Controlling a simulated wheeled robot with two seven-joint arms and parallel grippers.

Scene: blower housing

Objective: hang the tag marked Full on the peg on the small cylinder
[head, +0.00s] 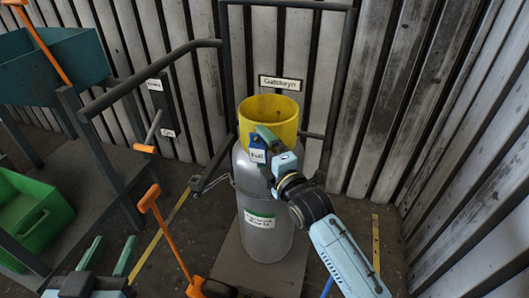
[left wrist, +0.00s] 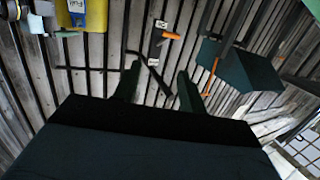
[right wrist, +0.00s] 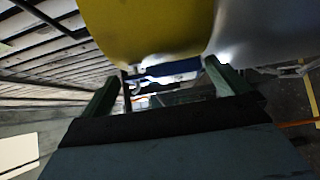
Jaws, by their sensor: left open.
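The grey small cylinder (head: 265,190) stands upright with a yellow collar (head: 270,112) around its top. The blue tag with a white face marked Full (head: 257,155) is upright at the collar's front left. My right gripper (head: 264,142) reaches in from the right and is shut on the tag. In the right wrist view a blue strip of the tag (right wrist: 165,68) fills the gap between the fingertips. The peg cannot be made out; the tag and gripper cover that area. My left gripper (head: 108,256) is open and empty at the lower left, well away from the cylinder.
A dark tube frame (head: 150,72) stands around the cylinder, with a sign (head: 280,83) behind it. Orange-handled tools (head: 165,235) stand front left. A green crate (head: 30,220) and a teal bin (head: 55,65) are at the left. Ribbed walls close off the back and right.

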